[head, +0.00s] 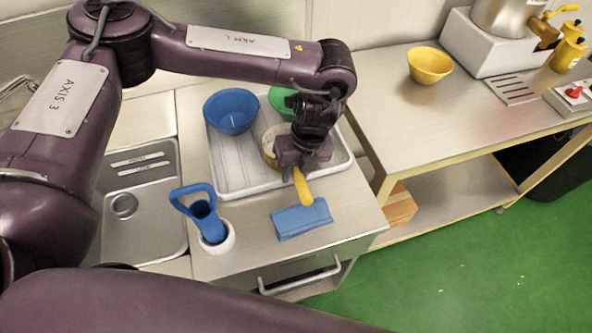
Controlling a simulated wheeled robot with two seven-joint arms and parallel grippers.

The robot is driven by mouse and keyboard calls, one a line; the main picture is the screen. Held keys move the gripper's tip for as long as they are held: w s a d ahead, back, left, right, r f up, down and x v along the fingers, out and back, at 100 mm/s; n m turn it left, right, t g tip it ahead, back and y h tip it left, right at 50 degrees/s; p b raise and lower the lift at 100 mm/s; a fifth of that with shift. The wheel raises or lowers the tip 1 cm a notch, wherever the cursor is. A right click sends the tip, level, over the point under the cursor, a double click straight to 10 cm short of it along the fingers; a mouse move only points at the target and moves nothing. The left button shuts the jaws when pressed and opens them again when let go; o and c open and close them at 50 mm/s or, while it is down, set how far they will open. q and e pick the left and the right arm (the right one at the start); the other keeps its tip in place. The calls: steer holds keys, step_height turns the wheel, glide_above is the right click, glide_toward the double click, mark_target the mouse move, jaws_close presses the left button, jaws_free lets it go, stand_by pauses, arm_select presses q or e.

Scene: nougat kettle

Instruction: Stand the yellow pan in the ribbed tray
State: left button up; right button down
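The yellow pan (267,146) is in the head view, at the right part of the ribbed tray (231,168). Its rim and pale inside show partly. Its yellow handle (303,188) points towards me over the tray's near rim. My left gripper (300,167) comes down over the handle and appears shut on it, though its fingertips are mostly hidden. The gripper and wrist cover much of the pan's right side. I cannot tell whether the pan's base touches the tray floor. My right gripper is out of view.
A blue bowl (231,111) and a partly hidden green bowl (281,101) are in the tray's far part. A blue cloth (301,218) and a blue tool in a white holder (214,238) are in front. A sink (143,213) is left; a yellow bowl (430,65) stands on the right-hand table.

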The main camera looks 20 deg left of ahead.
arm_select(q)
steer(key=shift+s+f, duration=0.45)
steer(key=shift+f, duration=0.25)
steer(key=shift+d, duration=0.1)
steer(key=r, duration=0.5)
steer(key=w+d+r, duration=0.1)
steer(key=r, duration=0.2)
steer(key=shift+w+d+r, duration=0.1)
steer(key=shift+r, duration=0.4)
steer(key=shift+w, duration=0.2)
